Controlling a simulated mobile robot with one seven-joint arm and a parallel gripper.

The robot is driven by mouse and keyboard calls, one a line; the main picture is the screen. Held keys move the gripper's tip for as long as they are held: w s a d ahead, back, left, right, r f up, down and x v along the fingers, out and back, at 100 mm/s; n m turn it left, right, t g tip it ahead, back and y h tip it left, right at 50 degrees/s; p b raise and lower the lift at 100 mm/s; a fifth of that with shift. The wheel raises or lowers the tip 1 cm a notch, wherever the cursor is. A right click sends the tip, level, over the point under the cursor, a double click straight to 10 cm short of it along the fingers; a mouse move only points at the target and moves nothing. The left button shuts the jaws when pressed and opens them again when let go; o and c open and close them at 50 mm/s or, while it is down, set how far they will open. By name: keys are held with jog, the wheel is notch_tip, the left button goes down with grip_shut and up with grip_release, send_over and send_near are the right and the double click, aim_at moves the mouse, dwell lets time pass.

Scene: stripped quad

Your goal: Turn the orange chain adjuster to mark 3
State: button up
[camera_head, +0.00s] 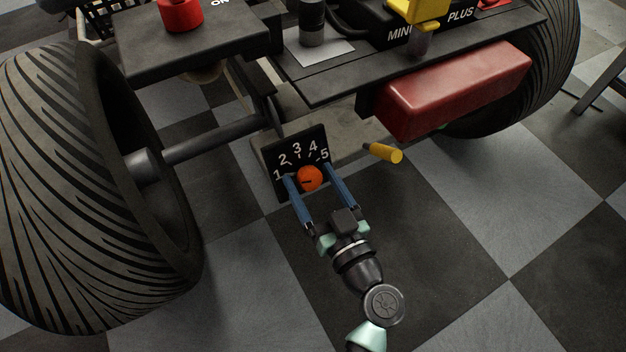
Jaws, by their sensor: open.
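The orange chain adjuster (311,178) is a round knob on the front of a small black dial plate (290,150). The plate carries white numbers 1 to 5 in an arc, with 3 at the top. A short dark line on the knob lies on its left side and seems to point left, toward the 1; it is too small to read exactly. My gripper (310,171) is open, with one blue finger on each side of the knob. I cannot tell whether the fingers touch it.
A yellow cylindrical handle (386,153) sticks out right of the dial. A red box (455,90) hangs above it, under a black shelf (330,80). A large tyre (95,200) stands at left. The checkered floor (480,240) is clear at lower right.

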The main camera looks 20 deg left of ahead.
grip_shut()
jog(key=shift+r+m, duration=0.1)
jog(key=shift+m, duration=0.2)
jog(key=m+h+p, duration=0.1)
jog(key=m, duration=0.1)
jog(key=m+t+h+p, duration=0.1)
jog(key=m+p, duration=0.1)
jog(key=shift+s+r+m, duration=0.1)
jog(key=shift+m, duration=0.2)
jog(key=m+h+p, duration=0.2)
jog(key=m+p, duration=0.1)
jog(key=m, duration=0.1)
jog(key=shift+r+t, duration=0.15)
jog(key=shift+t, duration=0.25)
jog(key=m+h+p, duration=0.1)
jog(key=m+p, duration=0.1)
jog(key=p, duration=0.1)
jog(key=m+h+p, duration=0.1)
jog(key=m+p, duration=0.2)
jog(key=p, duration=0.1)
jog(key=shift+a+m+h, duration=0.1)
jog(key=shift+m+h, duration=0.2)
jog(key=shift+m+g+p, duration=0.4)
jog(key=shift+m+p, duration=0.4)
jog(key=shift+p, duration=0.1)
jog(key=shift+f, duration=0.3)
